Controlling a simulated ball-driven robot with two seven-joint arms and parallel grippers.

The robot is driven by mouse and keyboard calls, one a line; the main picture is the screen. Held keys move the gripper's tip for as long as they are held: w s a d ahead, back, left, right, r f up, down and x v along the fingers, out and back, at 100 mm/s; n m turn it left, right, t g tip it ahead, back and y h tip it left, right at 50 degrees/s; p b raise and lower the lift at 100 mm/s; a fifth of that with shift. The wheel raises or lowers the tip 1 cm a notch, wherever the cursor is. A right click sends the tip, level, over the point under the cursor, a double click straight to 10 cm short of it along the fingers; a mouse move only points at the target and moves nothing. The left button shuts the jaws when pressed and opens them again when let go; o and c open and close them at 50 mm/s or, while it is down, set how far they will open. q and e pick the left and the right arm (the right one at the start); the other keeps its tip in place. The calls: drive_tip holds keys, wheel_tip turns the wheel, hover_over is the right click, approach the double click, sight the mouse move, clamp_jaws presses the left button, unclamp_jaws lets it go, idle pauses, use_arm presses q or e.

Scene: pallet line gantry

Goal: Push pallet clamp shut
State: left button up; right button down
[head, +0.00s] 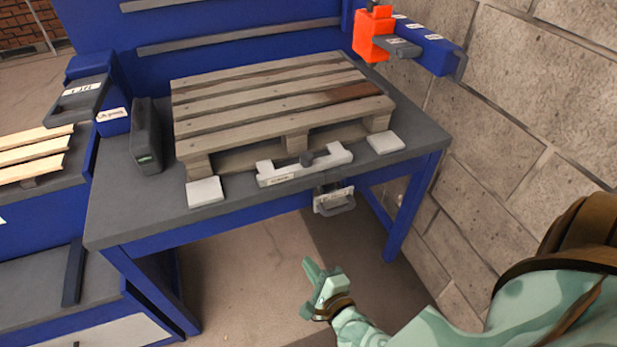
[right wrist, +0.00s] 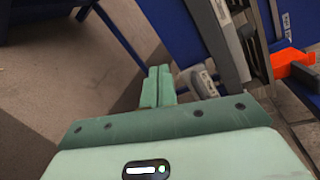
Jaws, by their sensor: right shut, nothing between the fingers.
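A wooden pallet (head: 285,100) lies on the grey-topped bench (head: 120,205). A light grey clamp bar (head: 305,166) with a dark knob sits at the bench's front edge, against the pallet's near side. A grey handle piece (head: 334,202) hangs just below that edge. My right gripper (head: 310,268) is low in front of the bench, apart from the clamp. Its green fingers (right wrist: 158,85) are together and empty in the right wrist view, where a pale grey part (right wrist: 201,82) shows just beyond them. My left gripper is not in view.
Light square pads (head: 204,191) lie on the bench beside the clamp bar. A dark block (head: 145,137) stands left of the pallet. An orange and blue fixture (head: 374,36) juts out behind right. A stone wall (head: 540,100) bounds the right. Floor in front is open.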

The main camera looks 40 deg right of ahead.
sight(308, 163)
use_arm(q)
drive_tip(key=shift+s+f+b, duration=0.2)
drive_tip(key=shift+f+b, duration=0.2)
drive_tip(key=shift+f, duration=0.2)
use_arm(e)
drive_tip(key=w+d+r+m+h, duration=0.1)
drive_tip(key=d+r+m+h, duration=0.1)
drive_tip(key=r+m, duration=0.4)
drive_tip(key=w+d+r+m+h, duration=0.1)
drive_tip(key=d+r+m+h, duration=0.1)
drive_tip(key=r+m+h, duration=0.2)
wheel_tip(308, 163, up, 3)
drive_tip(key=m, duration=0.7)
drive_tip(key=shift+w+d+r+t, duration=0.15)
drive_tip(key=shift+w+d+t, duration=0.1)
drive_tip(key=shift+t, duration=0.05)
